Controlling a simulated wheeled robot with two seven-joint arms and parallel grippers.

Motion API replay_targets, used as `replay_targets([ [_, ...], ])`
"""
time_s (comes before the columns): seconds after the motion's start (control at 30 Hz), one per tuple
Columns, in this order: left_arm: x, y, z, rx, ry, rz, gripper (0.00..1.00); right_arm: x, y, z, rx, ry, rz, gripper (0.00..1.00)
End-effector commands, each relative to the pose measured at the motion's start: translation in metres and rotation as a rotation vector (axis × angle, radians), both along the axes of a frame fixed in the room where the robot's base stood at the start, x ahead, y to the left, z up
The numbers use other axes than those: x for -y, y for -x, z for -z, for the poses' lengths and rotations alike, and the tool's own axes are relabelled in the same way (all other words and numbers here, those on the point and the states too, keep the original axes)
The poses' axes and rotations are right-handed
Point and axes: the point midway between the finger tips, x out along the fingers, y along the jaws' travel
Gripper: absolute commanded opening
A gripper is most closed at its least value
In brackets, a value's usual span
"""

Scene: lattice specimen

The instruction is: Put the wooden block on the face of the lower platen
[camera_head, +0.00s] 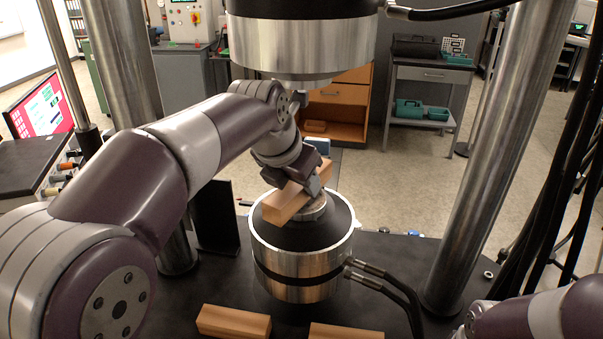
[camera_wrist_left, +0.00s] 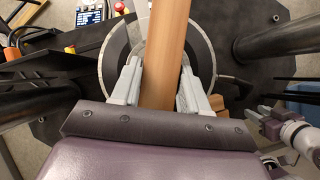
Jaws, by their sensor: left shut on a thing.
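The wooden block (camera_head: 287,202) is a long, light-brown bar. My left gripper (camera_head: 313,181) is shut on it, and the left wrist view shows the block (camera_wrist_left: 165,60) between the two pale fingers (camera_wrist_left: 156,88). The block is over the lower platen (camera_head: 316,210), a round metal face on top of the dark and silver cylinder. It hides part of that face, and its near end reaches out past the face. I cannot tell whether block and face touch. My right gripper (camera_wrist_left: 264,121) shows at the right of the left wrist view, empty, its fingers apart.
Two more wooden blocks (camera_head: 234,322) (camera_head: 345,332) lie on the dark machine table in front. The upper platen assembly (camera_head: 300,45) hangs overhead. Steel columns (camera_head: 488,150) (camera_head: 125,60) stand at both sides. Black cables (camera_head: 385,285) run from the lower cylinder to the right.

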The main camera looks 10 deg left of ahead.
Motion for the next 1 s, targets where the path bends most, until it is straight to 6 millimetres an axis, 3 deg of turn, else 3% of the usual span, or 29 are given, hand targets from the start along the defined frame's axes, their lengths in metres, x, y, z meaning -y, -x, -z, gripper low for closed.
replay_targets([
  [0.07, 0.004, -0.012, -0.002, -0.001, 0.0, 0.001, 0.06, 0.0, 0.0, -0.006, 0.0, 0.0, 0.0, 0.43],
  [0.5, 0.003, -0.009, 0.011, 0.0, 0.0, 0.0, 0.06, 0.0, 0.0, -0.002, 0.0, 0.0, 0.0, 0.43],
  [0.53, 0.003, -0.009, 0.011, 0.0, 0.0, 0.0, 0.51, 0.0, 0.0, -0.003, 0.0, 0.0, 0.0, 0.43],
  [0.6, 0.003, -0.009, 0.011, -0.001, 0.0, 0.0, 0.7, 0.0, 0.0, -0.003, 0.0, 0.0, 0.0, 0.43],
  [1.0, 0.002, -0.007, 0.002, 0.003, 0.0, 0.0, 0.7, 0.0, 0.0, -0.004, 0.0, 0.0, 0.0, 0.43],
])
